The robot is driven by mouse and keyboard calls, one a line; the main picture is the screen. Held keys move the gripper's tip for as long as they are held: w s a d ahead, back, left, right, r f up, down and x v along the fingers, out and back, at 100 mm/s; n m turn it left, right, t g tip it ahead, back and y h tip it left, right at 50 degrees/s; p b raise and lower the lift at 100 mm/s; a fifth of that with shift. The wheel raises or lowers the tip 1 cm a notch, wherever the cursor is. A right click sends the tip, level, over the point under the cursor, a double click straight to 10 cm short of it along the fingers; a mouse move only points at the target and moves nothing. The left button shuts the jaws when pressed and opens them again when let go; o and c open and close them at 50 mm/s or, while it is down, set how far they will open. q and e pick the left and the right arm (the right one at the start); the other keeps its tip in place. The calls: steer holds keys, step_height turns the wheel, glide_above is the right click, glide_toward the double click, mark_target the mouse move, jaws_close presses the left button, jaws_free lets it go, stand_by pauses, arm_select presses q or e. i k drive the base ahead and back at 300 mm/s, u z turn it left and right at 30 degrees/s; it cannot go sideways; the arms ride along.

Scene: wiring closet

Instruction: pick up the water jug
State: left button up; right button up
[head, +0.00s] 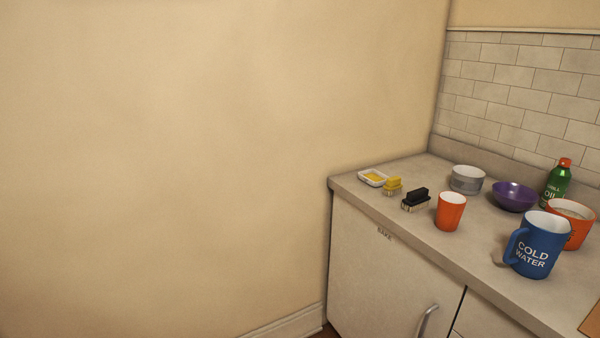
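A blue jug (538,245) marked "COLD WATER" stands upright on the counter at the right of the head view. Its handle is on its left side, and its white inside shows at the top. It partly hides an orange pot or jug (577,222) behind it. Neither of my grippers is in view, and nothing is touching the blue jug.
The counter (470,246) also holds an orange cup (451,211), a black brush (416,198), a yellow brush (392,186), a small white dish (372,177), a grey bowl (467,179), a purple bowl (513,196) and a green oil bottle (556,184). A bare wall fills the left.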

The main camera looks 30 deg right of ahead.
mark_target(534, 249)
steer(key=i, duration=1.5)
steer(key=z, duration=2.2)
